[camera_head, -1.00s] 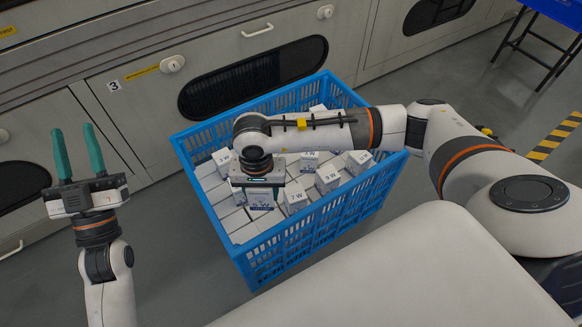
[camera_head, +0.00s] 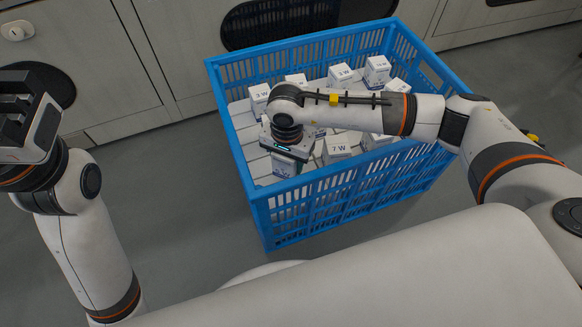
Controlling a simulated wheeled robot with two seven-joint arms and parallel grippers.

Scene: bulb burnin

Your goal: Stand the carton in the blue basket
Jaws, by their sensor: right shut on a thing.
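The blue basket (camera_head: 330,213) stands on the floor in the middle of the view and holds several white cartons. My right gripper (camera_head: 288,158) is inside the basket's near left part, pointing down. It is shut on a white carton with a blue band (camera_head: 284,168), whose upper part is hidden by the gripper. The carton looks roughly upright; whether its base touches what lies below cannot be told. My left gripper (camera_head: 17,110) is at the left edge, away from the basket, with its fingers dark and partly cut off.
Standing cartons are close around, among them one marked 7 W (camera_head: 337,149), one marked 3 W (camera_head: 341,75) and another 3 W (camera_head: 260,97). Grey cabinets (camera_head: 110,75) stand behind. The floor (camera_head: 170,190) left of the basket is clear.

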